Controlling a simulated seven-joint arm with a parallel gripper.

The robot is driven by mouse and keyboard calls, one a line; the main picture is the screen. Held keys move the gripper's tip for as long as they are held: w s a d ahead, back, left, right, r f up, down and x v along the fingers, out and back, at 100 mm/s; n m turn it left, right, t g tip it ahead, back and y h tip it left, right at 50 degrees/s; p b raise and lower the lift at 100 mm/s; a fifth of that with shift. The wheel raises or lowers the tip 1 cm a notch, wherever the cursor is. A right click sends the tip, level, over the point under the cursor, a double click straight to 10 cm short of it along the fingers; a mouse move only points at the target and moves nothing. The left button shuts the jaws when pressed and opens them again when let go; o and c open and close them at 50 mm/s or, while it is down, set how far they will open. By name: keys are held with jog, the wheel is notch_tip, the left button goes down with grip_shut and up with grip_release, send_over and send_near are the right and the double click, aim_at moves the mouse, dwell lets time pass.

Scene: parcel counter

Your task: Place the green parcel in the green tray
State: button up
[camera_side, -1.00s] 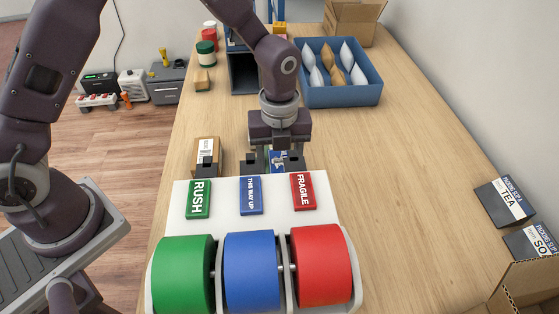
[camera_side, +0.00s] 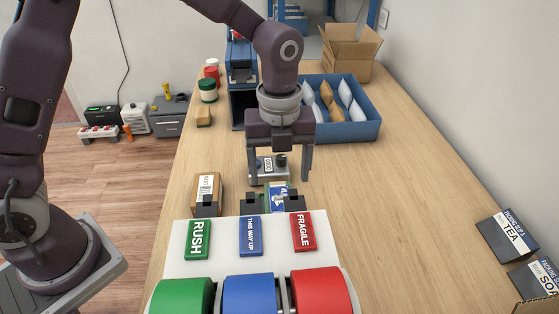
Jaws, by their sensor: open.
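My gripper (camera_side: 279,175) is open and empty, pointing down above the counter, with its two fingers wide apart. Just below it in the picture, a small blue and green packet (camera_side: 279,194) lies behind the white label board, partly hidden by dark clips. I cannot tell whether it is the green parcel. No green tray can be made out. The clear green things are the RUSH block (camera_side: 198,239) and the green roll (camera_side: 182,297) at the front.
A grey device with a display (camera_side: 266,171) stands behind the fingers. A small brown box (camera_side: 207,187) sits to the left. A blue bin (camera_side: 352,131) with pouches is behind. Blue THIS WAY UP (camera_side: 250,236) and red FRAGILE (camera_side: 303,231) blocks lie in front. The counter's right side is clear.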

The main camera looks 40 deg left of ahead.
jog(key=shift+r, duration=1.9)
jog(key=s+a+r+n+t, duration=0.3)
jog(key=s+a+r+n, duration=0.5)
jog(key=s+r+n, duration=0.4)
jog(key=s+a+f+n+t, duration=0.1)
jog(key=s+a+n+t, duration=0.1)
jog(key=s+n, duration=0.7)
jog(key=a+n, duration=0.1)
jog(key=n, duration=0.5)
jog(key=shift+s+a+f+t, duration=0.3)
jog(key=shift+f, duration=0.05)
